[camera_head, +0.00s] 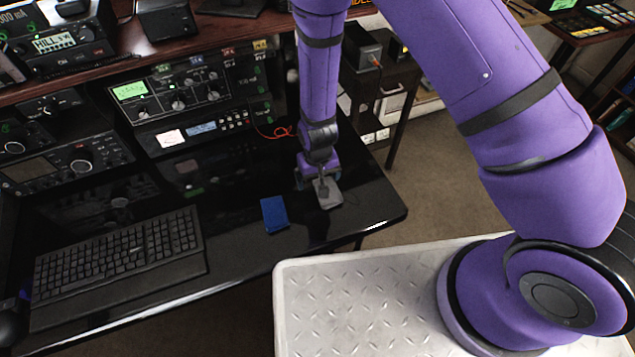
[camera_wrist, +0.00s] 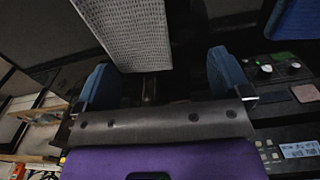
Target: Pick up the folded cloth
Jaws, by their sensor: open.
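A grey woven piece, which looks like the folded cloth (camera_head: 328,195), lies flat on the black desk near its right end. My gripper (camera_head: 316,176) points down at the cloth's far end and partly covers it. In the wrist view the cloth (camera_wrist: 125,30) shows its ribbed weave, with its near end reaching between the two blue fingers of my gripper (camera_wrist: 160,62), closer to the left finger. The fingers are wide apart and hold nothing. Whether a fingertip touches the cloth or the desk, I cannot tell.
A flat blue item (camera_head: 274,214) lies left of the cloth; it also shows in the wrist view (camera_wrist: 296,20). A black keyboard (camera_head: 120,250) fills the desk's left. Radio units (camera_head: 195,95) and a shelf stand behind.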

